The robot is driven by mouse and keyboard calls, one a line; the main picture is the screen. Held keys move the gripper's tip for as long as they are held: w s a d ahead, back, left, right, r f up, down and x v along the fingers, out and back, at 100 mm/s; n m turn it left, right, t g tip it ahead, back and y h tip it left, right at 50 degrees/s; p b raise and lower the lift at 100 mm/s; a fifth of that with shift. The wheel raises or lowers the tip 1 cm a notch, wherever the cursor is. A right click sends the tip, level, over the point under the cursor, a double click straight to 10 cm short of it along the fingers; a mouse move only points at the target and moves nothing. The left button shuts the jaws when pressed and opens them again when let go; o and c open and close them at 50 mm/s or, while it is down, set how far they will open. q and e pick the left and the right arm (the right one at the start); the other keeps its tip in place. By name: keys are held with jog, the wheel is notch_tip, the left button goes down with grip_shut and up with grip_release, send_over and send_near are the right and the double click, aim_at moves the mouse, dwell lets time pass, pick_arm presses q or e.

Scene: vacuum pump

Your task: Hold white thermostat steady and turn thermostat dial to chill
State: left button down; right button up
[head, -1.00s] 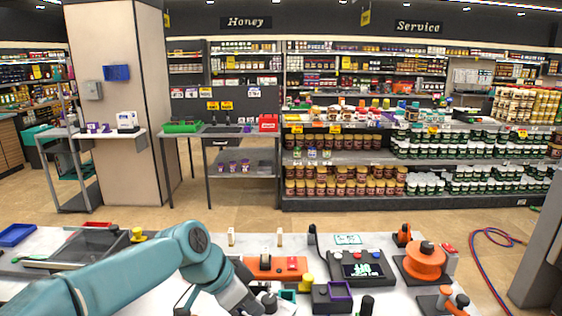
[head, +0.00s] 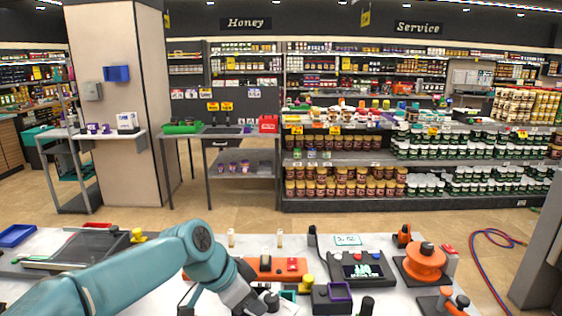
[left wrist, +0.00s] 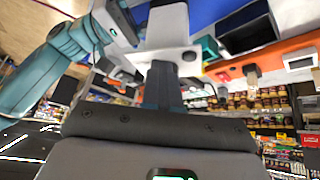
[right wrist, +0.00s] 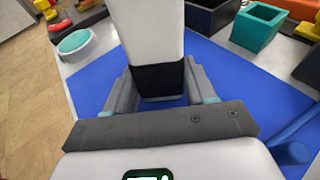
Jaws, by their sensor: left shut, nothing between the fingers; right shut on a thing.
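The white thermostat (right wrist: 147,35) stands between the fingers of my right gripper (right wrist: 162,92) in the right wrist view. Its lower end is dark, and a blue mat (right wrist: 235,75) lies under it. My right gripper is shut on it. My left gripper (head: 265,302) is low in the middle of the head view, by the front of the bench. In the left wrist view its shut fingers (left wrist: 163,85) are empty and point at a pale grey-white body, likely the thermostat (left wrist: 168,28).
On the bench in the head view are an orange block (head: 262,268), a black box with a purple rim (head: 338,292), a control panel with a lit display (head: 362,271) and an orange spool (head: 425,262). A teal open box (right wrist: 257,26) stands by the mat.

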pick_arm(q)
jog(key=shift+w+a+f, duration=0.1)
jog(key=shift+w+a, duration=0.15)
jog(key=shift+w+a, duration=0.15)
jog(key=shift+w, duration=0.2)
jog(key=shift+w, duration=0.15)
dwell(0.5)
notch_tip(320, 180, up, 6)
jog(key=a, duration=0.1)
jog(key=shift+a, duration=0.15)
dwell(0.4)
